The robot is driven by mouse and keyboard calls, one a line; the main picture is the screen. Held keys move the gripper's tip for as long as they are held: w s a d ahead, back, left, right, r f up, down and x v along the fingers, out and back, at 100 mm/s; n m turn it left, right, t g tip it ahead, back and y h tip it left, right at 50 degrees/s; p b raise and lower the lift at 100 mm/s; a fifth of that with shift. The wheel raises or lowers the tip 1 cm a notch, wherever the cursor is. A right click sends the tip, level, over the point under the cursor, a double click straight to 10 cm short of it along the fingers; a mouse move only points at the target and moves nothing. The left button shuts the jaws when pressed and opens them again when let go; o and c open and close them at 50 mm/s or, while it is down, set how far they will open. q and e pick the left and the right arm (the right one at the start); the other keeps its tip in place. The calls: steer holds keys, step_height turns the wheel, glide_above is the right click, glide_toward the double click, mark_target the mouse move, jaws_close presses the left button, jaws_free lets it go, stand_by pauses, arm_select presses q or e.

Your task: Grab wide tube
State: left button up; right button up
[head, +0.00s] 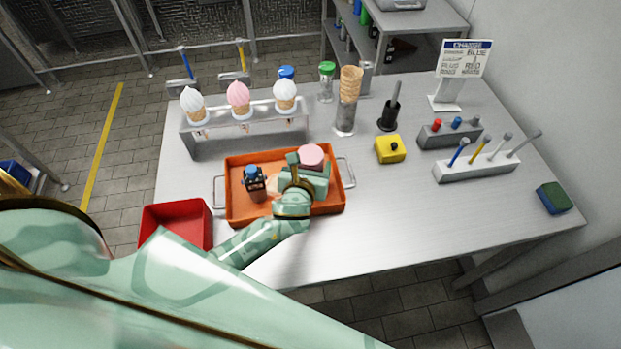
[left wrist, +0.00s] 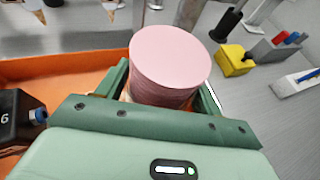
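The wide tube, a pink round-topped cylinder (head: 311,154), stands in the orange tray (head: 235,212). In the left wrist view the tube (left wrist: 169,62) is upright, its lower part hidden by my gripper. My left gripper (head: 305,172) is low over the tray at the tube. In the left wrist view the fingers of my left gripper (left wrist: 165,95) lie on either side of the tube, close to its sides. Whether they press on it is not clear. My right gripper is not in view.
A dark bottle with a blue top (head: 254,184) stands in the tray, left of my gripper. A red bin (head: 176,222) is left of the tray. An ice-cream cone rack (head: 243,135) is behind. A yellow block (head: 390,149) sits to the right. The table's front right is clear.

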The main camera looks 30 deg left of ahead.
arm_select(q)
steer(key=c, duration=0.7)
